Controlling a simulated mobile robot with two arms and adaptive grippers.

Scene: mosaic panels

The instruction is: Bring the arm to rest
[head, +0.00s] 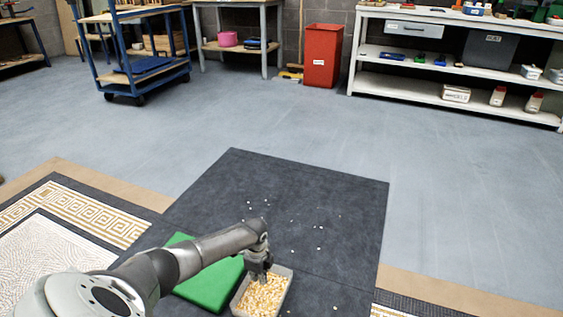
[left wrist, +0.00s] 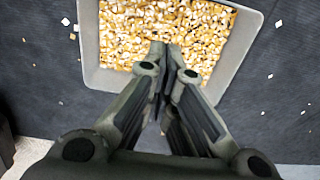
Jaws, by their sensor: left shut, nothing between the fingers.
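My left gripper (head: 257,277) is at the end of my left arm, which reaches in from the bottom left of the head view. In the left wrist view its fingers (left wrist: 169,62) are together and empty. They point at a grey tray (left wrist: 89,42) full of small yellow and white tiles (left wrist: 130,35). In the head view the tray (head: 284,270) lies on the dark mat (head: 330,200), and the gripper is over its back left corner. I cannot tell the height of the fingertips above the tiles. My right gripper is not in view.
A green pad (head: 213,288) lies left of the tray, partly behind my arm. Loose white tiles (head: 319,249) are scattered on the dark mat. A patterned mosaic panel (head: 75,215) lies at left. A blue cart (head: 140,70), red bin (head: 323,56) and white shelf (head: 440,90) stand far back; the floor between is clear.

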